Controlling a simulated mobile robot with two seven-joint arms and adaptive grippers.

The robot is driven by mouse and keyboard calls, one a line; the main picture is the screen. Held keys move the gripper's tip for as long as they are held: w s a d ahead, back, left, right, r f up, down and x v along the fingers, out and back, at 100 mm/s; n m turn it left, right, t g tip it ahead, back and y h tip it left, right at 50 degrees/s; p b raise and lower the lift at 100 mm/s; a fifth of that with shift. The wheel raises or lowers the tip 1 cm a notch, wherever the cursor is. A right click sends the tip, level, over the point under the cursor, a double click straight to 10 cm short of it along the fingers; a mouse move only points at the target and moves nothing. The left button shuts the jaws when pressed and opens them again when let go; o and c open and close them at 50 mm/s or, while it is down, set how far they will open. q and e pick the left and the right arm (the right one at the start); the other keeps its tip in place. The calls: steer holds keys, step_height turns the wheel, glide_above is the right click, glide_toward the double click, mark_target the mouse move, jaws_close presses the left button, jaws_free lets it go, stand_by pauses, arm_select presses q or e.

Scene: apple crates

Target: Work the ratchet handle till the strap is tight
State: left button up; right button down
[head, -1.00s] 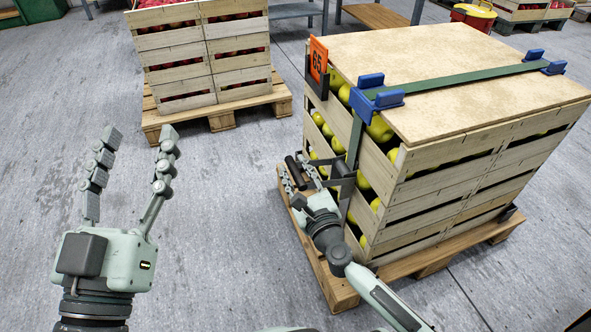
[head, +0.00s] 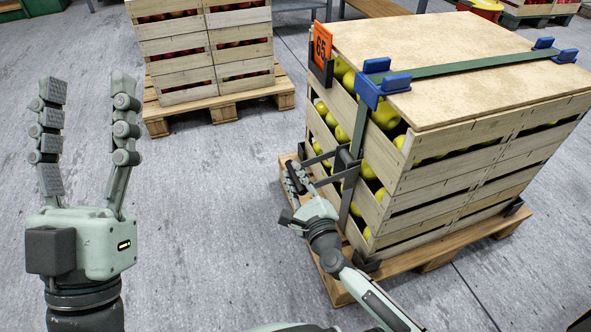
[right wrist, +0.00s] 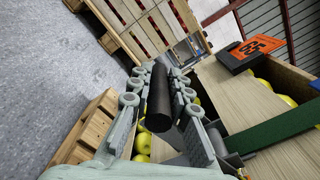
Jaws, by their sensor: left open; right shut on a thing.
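A dark green strap (head: 470,68) runs across the lid of the apple crate stack (head: 450,165) and down its left face. The ratchet (head: 345,160) sits on the strap partway down that face, its handle arms reaching outward to the left. My right gripper (head: 296,180) is shut around the black handle grip. In the right wrist view, the handle grip (right wrist: 158,98) lies between the fingers, and the strap (right wrist: 285,125) crosses the lower right. My left gripper (head: 86,88) is open and empty, fingers up, left of the stack and well apart from it.
Blue corner protectors (head: 383,84) hold the strap at the lid's edges. An orange 65 sign (head: 322,42) stands at the lid's left corner. The stack rests on a wooden pallet (head: 440,258). Another pallet with red apple crates (head: 205,45) stands behind. The floor between is clear.

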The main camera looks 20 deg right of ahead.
steer(key=shift+d+f, duration=0.25)
steer(key=c, duration=1.4)
jaws_free()
steer(key=shift+s+a, duration=0.1)
steer(key=shift+s, duration=0.3)
steer(key=s, duration=1.1)
steer(key=shift+s+d, duration=0.15)
steer(key=shift+d, duration=0.1)
